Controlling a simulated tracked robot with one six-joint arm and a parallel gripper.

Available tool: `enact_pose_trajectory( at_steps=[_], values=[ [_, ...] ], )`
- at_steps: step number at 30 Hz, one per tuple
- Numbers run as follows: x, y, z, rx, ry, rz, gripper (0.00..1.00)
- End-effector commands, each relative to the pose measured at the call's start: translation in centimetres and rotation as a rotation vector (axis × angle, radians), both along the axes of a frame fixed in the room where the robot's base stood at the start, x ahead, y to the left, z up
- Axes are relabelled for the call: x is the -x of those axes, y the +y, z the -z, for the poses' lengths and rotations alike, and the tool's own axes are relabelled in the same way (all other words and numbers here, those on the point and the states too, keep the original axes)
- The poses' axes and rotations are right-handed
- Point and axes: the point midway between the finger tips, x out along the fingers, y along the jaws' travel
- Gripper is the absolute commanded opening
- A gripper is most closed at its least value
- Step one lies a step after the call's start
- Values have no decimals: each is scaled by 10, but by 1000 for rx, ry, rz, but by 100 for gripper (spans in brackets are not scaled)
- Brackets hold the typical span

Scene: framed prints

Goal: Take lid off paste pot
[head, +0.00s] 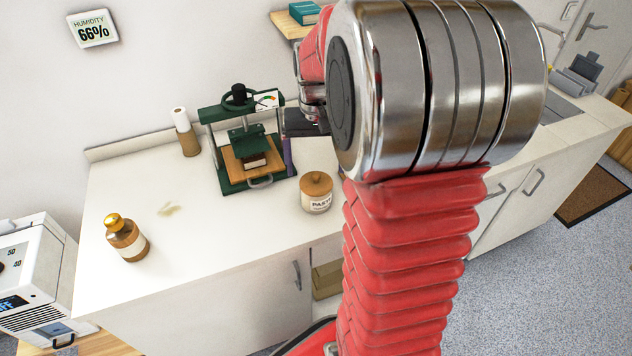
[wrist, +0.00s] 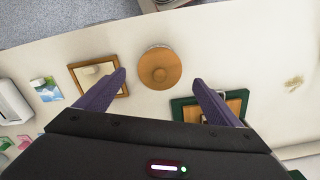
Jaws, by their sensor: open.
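I cannot tell the height between the fingers and the lid. In the head view my arm hides most of the gripper; one purple finger (head: 287,152) shows beside the press.
A green press (head: 243,145) stands left of the pot, close to my gripper. A brown bottle (head: 127,238) stands on the left of the counter (head: 200,235). A wooden frame (wrist: 98,80) and a small picture (wrist: 46,89) lie on the other side of the pot.

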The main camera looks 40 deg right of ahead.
Motion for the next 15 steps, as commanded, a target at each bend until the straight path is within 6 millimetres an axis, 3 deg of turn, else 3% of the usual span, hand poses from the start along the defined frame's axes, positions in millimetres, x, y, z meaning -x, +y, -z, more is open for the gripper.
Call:
enact_pose_trajectory(
  at_steps=[6,15],
  values=[
    [1,0,30,-1,2,0,87],
    [1,0,37,1,-1,-1,87]
  ],
)
